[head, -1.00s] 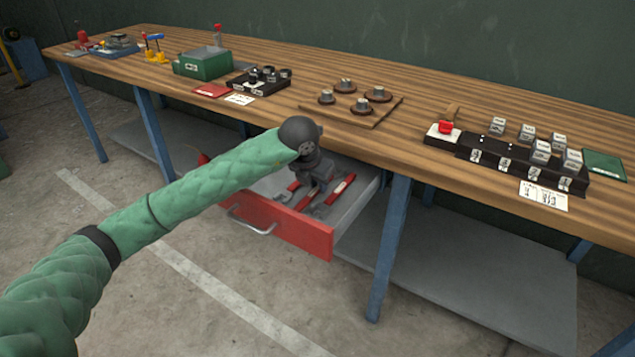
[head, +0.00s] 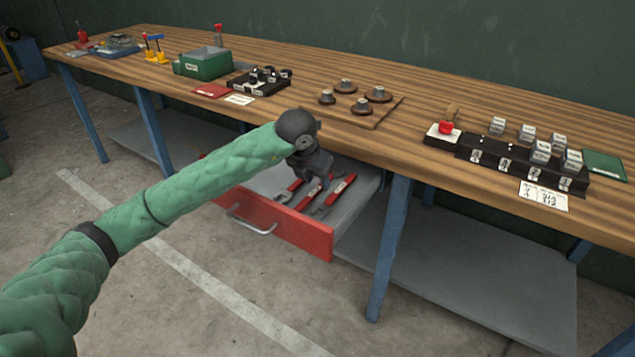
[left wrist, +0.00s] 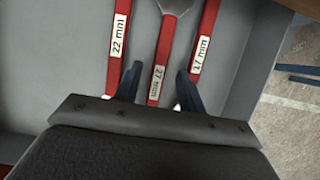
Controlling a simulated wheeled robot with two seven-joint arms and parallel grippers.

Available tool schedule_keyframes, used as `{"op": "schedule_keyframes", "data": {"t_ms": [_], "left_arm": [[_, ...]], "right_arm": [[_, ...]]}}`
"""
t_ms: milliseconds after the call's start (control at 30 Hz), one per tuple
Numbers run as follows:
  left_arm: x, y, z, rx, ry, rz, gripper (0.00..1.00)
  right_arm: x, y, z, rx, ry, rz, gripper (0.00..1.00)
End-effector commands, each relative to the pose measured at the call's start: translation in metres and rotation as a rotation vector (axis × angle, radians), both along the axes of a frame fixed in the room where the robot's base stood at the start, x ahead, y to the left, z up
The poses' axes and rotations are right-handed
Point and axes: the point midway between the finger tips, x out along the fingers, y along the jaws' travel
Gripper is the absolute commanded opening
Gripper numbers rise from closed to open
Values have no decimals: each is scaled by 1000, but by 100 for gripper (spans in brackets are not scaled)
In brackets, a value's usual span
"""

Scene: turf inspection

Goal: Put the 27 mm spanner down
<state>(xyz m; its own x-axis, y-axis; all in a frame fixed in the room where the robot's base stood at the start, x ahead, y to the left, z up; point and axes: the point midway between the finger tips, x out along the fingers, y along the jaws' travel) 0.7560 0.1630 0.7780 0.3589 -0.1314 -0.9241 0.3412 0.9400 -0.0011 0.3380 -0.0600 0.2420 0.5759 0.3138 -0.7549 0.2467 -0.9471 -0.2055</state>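The 27 mm spanner (left wrist: 158,75) has a red handle with a white label and lies between the 22 mm spanner (left wrist: 119,45) and the 17 mm spanner (left wrist: 203,45). It appears to rest on the drawer floor. My left gripper (left wrist: 158,88) is open, with one dark finger on each side of the 27 mm handle and a gap on both sides. In the head view my left gripper (head: 322,178) is over the open drawer (head: 285,228) and hides part of the spanners. My right gripper is not in view.
The drawer's grey side wall (left wrist: 245,75) is close on the right. The wooden bench top (head: 420,130) overhangs the drawer's back. A board with round pieces (head: 355,112) and a black block rack (head: 515,165) stand on it. The concrete floor in front is clear.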

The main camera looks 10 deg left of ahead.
Motion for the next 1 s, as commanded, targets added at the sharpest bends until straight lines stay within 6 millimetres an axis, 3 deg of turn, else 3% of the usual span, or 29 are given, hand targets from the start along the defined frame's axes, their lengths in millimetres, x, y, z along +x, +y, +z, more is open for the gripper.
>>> {"op": "schedule_keyframes", "data": {"t_ms": [300, 500, 1000], "left_arm": [[-22, 8, 58, 1, -4, -1, 40], [-32, 12, 83, 1, -2, 1, 40], [-36, 13, 93, 0, 0, -1, 40]], "right_arm": [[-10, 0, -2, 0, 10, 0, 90], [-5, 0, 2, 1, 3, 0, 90], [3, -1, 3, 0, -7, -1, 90]]}}
